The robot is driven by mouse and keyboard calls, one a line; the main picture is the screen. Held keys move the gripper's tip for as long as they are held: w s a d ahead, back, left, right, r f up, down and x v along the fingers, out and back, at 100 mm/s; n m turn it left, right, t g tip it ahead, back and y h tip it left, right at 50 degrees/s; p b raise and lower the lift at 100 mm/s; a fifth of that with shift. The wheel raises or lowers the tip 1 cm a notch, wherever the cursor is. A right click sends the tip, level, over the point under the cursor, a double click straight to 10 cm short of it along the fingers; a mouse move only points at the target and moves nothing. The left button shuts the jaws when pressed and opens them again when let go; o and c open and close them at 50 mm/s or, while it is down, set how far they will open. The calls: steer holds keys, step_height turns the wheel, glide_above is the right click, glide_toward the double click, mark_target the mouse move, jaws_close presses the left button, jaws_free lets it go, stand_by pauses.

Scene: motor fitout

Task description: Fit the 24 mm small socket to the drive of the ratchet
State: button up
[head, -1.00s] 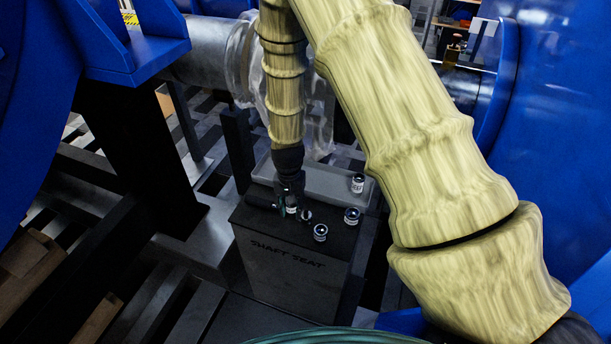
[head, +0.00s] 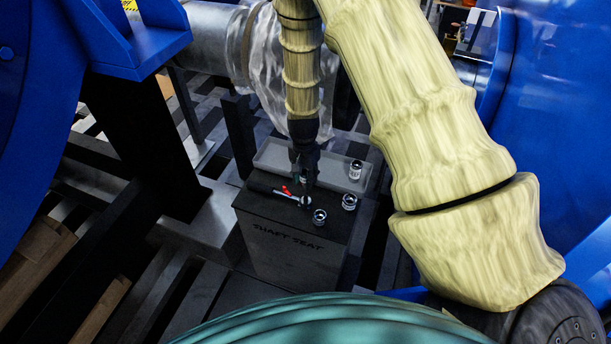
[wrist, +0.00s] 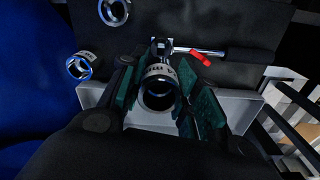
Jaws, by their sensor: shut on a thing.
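My gripper (head: 305,178) points down above the dark block and is shut on a chrome socket (wrist: 158,88). The socket's open end faces the wrist camera. The size mark on its side is only partly legible. The ratchet (head: 284,191) lies on the block, with a red part on its handle and its round head just below my fingertips. In the wrist view the ratchet (wrist: 200,52) shows beyond the held socket, its head close to the socket's far side. I cannot tell whether socket and drive touch.
The block (head: 290,245) is marked SHAFT SEAT. Two loose sockets (head: 320,216) (head: 349,201) stand on its right side. Large blue machine bodies (head: 560,130) flank the space.

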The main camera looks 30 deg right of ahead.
mark_target(304, 172)
steer(key=shift+f+b, duration=1.6)
steer(key=shift+f, duration=1.25)
steer(key=shift+f+b, duration=0.4)
steer(key=shift+f, duration=1.05)
stand_by(1.0)
stand_by(0.4)
steer(key=o, duration=1.2)
steer(key=shift+c, duration=0.2)
steer(key=shift+r, duration=0.1)
step_height(304, 172, up, 12)
steer(key=shift+a+f, duration=0.1)
steer(key=shift+w, duration=0.1)
